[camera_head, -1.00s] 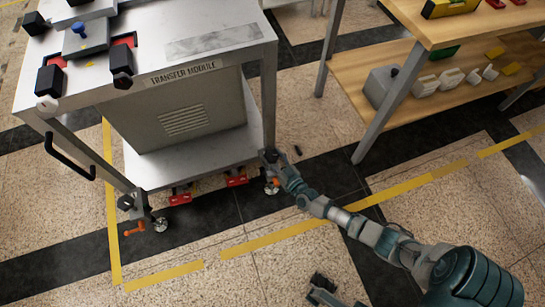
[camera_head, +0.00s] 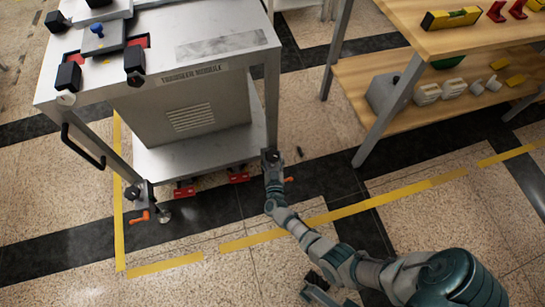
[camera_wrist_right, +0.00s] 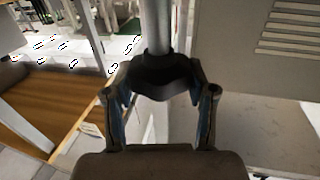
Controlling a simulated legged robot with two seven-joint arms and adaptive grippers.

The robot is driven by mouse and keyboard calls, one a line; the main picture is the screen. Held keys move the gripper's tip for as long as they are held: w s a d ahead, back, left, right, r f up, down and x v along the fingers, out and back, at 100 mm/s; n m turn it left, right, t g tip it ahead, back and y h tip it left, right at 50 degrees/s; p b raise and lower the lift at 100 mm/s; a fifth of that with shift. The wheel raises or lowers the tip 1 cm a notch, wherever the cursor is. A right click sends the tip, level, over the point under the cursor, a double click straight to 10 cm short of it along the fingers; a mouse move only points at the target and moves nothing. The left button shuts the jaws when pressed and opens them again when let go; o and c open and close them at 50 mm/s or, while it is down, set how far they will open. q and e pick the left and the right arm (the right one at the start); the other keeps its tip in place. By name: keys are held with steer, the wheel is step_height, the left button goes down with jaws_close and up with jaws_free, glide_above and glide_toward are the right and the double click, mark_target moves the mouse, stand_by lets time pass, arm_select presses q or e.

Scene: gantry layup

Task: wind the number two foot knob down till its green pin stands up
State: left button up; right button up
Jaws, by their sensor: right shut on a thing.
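The transfer module (camera_head: 165,160) is a grey cart with feet at its lower corners. My right gripper (camera_head: 271,158) is at the foot of its near right leg. In the right wrist view my right gripper (camera_wrist_right: 163,100) is shut around a black foot knob (camera_wrist_right: 165,75) under a pale round post. The fingers touch it on both sides. No foot number is readable and no green pin shows; my gripper and arm cover much of this foot. A dark part at the bottom (camera_head: 315,287) looks like my left gripper; its fingers are unclear.
The near left foot has its own black knob (camera_head: 133,192) and an orange lever (camera_head: 140,216). Another orange lever (camera_head: 289,179) shows beside my right wrist. Red brackets (camera_head: 185,190) sit under the cart. A wooden bench (camera_head: 440,45) stands at right. The floor in front is clear.

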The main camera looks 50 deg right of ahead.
steer(key=shift+a+g, duration=0.1)
steer(key=shift+g, duration=0.2)
steer(key=o, duration=1.2)
steer(key=shift+c, duration=0.2)
steer(key=v, duration=1.1)
steer(key=shift+s+a+f, duration=0.2)
steer(key=shift+s+a, duration=0.05)
steer(key=shift+a, duration=0.05)
steer(key=shift+r, duration=0.1)
